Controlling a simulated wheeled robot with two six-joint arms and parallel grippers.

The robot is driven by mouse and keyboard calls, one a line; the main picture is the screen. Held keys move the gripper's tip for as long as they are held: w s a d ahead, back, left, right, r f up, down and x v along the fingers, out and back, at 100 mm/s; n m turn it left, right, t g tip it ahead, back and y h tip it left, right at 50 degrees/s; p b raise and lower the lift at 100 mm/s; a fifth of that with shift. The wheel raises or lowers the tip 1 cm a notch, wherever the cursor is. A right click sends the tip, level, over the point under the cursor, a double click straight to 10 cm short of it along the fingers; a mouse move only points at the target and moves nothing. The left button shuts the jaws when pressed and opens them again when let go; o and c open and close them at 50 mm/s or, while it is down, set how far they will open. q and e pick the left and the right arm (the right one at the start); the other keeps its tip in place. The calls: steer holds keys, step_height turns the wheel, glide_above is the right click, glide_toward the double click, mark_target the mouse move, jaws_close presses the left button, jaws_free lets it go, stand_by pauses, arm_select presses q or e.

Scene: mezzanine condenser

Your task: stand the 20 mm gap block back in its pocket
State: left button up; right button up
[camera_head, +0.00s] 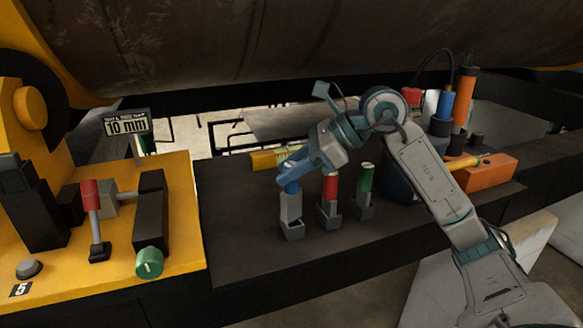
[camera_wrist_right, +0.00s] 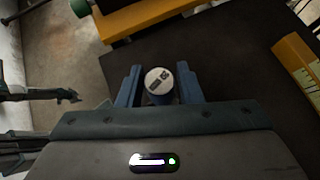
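My right gripper (camera_head: 288,178) is shut on the blue handle of a grey gap block (camera_head: 291,206) and points down at the dark bench. In the right wrist view the gripper (camera_wrist_right: 160,88) has its fingers on both sides of the handle's round white top (camera_wrist_right: 159,80); its print is too small to read surely. The block looks upright, its lower end at a small grey pocket (camera_head: 292,232); I cannot tell how deep it sits. A red-handled block (camera_head: 331,187) and a green-handled block (camera_head: 366,178) stand in pockets to the right.
A yellow console (camera_head: 180,245) with a red lever (camera_head: 92,198) and a green knob (camera_head: 149,262) stands at left. Its sign (camera_head: 127,127) reads 10 mm. An orange box (camera_head: 485,175) and dark holders stand at right. A large brown cylinder (camera_head: 300,45) hangs low behind.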

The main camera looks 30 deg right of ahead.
steer(key=shift+o, duration=1.1)
steer(key=shift+d+r, duration=0.1)
steer(key=shift+r, duration=0.3)
steer(key=b+v, duration=0.4)
steer(key=v, duration=0.8)
